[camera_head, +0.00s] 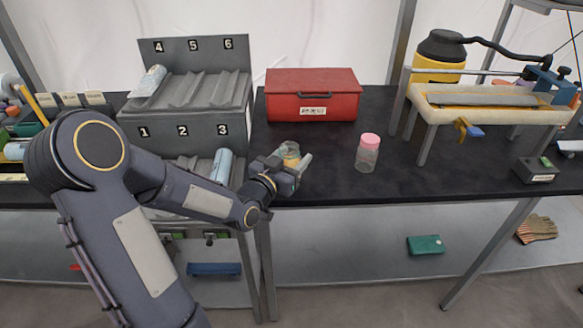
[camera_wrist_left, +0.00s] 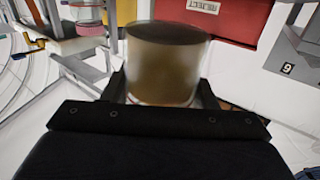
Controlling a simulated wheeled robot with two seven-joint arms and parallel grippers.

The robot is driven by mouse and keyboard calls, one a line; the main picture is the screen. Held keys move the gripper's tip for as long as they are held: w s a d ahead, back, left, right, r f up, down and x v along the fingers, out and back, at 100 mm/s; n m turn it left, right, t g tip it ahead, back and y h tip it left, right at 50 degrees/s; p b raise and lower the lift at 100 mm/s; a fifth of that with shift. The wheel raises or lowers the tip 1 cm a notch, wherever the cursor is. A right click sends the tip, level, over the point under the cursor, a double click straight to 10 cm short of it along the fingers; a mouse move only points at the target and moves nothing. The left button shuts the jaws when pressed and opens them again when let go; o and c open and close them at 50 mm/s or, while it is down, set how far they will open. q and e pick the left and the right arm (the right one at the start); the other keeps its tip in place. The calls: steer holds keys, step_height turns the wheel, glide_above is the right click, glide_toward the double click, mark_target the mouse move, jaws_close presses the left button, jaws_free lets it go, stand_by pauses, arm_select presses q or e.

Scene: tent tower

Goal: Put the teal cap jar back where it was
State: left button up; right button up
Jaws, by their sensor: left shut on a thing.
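My left gripper (camera_head: 291,172) is shut on a small clear jar (camera_head: 291,153) with yellow-brown contents, at the table's front left, before the red box. The jar also shows between the fingers in the left wrist view (camera_wrist_left: 165,65), large and blurred. I cannot clearly make out a teal cap on it. Whether its base touches the table is hidden. A jar with a pink cap (camera_head: 368,152) stands upright on the black table, to the right of the gripper and apart from it. My right gripper is not in view.
A grey numbered rack (camera_head: 195,80) stands at left, with a cylinder (camera_head: 149,82) at 4 and another (camera_head: 221,166) below 3. A red box (camera_head: 312,95) stands behind the gripper. A stand with a pale trough (camera_head: 490,100) is at right. Black tabletop (camera_head: 330,180) is clear between the jars.

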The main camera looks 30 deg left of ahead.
arm_select(q)
steer(key=shift+w+a+f, duration=0.1)
steer(key=shift+f, duration=0.8)
steer(key=shift+w+a+f, duration=0.1)
steer(key=shift+f, duration=0.8)
steer(key=shift+f+b, duration=0.2)
steer(key=shift+b, duration=0.2)
steer(key=o, duration=1.1)
steer(key=shift+r, duration=0.1)
